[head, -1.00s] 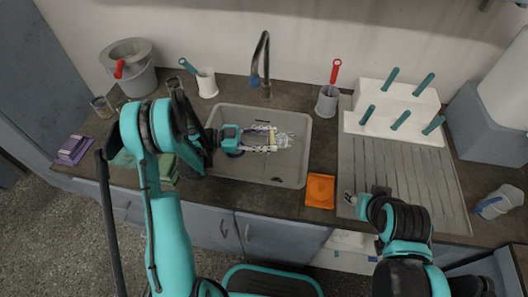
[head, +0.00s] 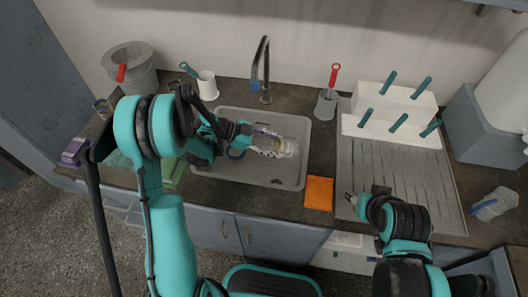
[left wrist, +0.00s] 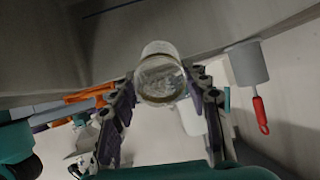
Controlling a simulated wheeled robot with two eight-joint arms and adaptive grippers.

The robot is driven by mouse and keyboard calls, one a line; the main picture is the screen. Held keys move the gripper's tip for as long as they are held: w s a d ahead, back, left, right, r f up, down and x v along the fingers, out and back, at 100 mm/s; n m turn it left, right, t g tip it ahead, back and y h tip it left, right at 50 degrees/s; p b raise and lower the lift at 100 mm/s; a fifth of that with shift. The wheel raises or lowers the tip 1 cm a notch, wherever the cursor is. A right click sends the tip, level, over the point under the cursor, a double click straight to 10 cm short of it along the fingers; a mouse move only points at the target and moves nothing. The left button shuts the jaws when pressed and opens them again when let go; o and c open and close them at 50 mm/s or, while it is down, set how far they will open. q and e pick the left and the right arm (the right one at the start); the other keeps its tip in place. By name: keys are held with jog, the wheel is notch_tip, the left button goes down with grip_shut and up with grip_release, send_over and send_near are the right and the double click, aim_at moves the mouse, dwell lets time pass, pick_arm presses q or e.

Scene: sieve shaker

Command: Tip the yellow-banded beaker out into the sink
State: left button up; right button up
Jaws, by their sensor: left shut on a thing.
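The beaker (head: 287,149) is clear, with a yellowish band partly hidden by the fingers. My left gripper (head: 272,146) is shut on it and holds it over the grey sink (head: 262,180), towards the basin's right side. In the head view the beaker looks tipped well over towards the right. In the left wrist view the beaker (left wrist: 160,76) sits between the two fingers (left wrist: 163,100), with a round end facing the camera. I cannot tell whether liquid is in it. My right gripper (head: 360,204) is over the drainboard; its fingers are too small to read.
A tap (head: 263,70) stands behind the sink. An orange cloth (head: 319,193) lies at its front right. A grey holder with a red-handled brush (head: 327,100) and a white rack with teal handles (head: 390,128) stand right. A grey bin (head: 130,68) stands at the back left.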

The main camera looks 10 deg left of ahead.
aim_at(292, 145)
pick_arm(q)
jog(key=y+p, duration=0.1)
jog(key=d+y+p, duration=0.1)
jog(key=y, duration=0.1)
jog(key=shift+g, duration=0.3)
jog(key=shift+w+d+f+g+y+p, duration=0.15)
jog(key=shift+d+g+y+p, duration=0.2)
jog(key=shift+y+p, duration=0.6)
jog(key=shift+y, duration=0.85)
jog(key=r+p, duration=0.2)
jog(key=d+r+p, duration=0.1)
jog(key=r+p, duration=0.1)
jog(key=r, duration=0.1)
jog(key=shift+w+d+r, duration=0.1)
jog(key=shift+w+d, duration=0.05)
jog(key=d+y+p, duration=0.1)
jog(key=d+r+y+p, duration=0.1)
jog(key=d+r+g+y+p, duration=0.1)
jog(key=shift+w+d, duration=0.3)
jog(key=shift+w, duration=0.1)
jog(key=shift+w+d+f+y+b, duration=0.1)
jog(key=shift+d+f+y+b, duration=0.1)
jog(key=shift+d+y, duration=0.3)
jog(key=shift+w+d+f+y+b, duration=0.1)
jog(key=shift+d+f+y, duration=0.15)
jog(key=shift+y, duration=0.45)
jog(key=shift+d+r, duration=0.1)
